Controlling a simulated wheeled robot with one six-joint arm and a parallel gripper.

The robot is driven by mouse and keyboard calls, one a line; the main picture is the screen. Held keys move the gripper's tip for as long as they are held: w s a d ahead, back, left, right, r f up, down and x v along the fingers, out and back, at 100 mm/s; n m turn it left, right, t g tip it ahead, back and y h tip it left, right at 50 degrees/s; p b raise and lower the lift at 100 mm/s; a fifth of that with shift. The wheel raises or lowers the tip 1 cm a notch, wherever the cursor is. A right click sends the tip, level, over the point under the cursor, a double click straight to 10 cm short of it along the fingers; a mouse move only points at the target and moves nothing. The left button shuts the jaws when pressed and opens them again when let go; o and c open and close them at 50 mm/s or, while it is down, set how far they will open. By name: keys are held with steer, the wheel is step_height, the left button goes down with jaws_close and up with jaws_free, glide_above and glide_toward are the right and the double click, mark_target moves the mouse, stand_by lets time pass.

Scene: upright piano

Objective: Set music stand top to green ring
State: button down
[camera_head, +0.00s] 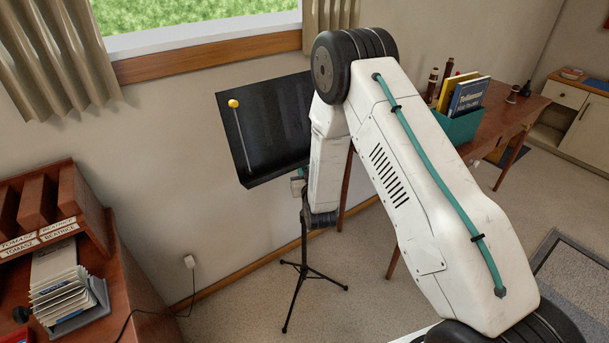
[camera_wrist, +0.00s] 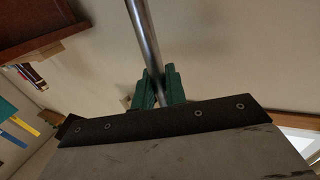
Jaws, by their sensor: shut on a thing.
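The music stand's black top (camera_head: 275,125) is tilted, in front of the wall under the window in the head view. A thin pale rod with a yellow ball (camera_head: 233,103) at its end shows at the top's left side. The stand's dark tripod legs (camera_head: 310,272) rest on the carpet. My gripper (camera_wrist: 159,80) has green fingers, shut on a grey metal shaft (camera_wrist: 144,35) in the wrist view, which appears to be the stand's. In the head view, my arm hides part of the top and the upper shaft. I cannot make out a green ring in either view.
A brown desk with a sorter (camera_head: 60,215) and papers (camera_head: 62,285) stands at the left. A wooden table (camera_head: 500,118) with a teal box (camera_head: 460,128) of books stands behind my arm. A cable (camera_head: 150,312) runs to a wall socket. Carpet is clear around the tripod.

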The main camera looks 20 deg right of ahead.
steer(key=shift+w+r, duration=0.1)
steer(key=shift+r, duration=0.05)
steer(key=c, duration=1.5)
jaws_free()
steer(key=s, duration=0.8)
steer(key=shift+a, duration=0.3)
steer(key=shift+w, duration=0.1)
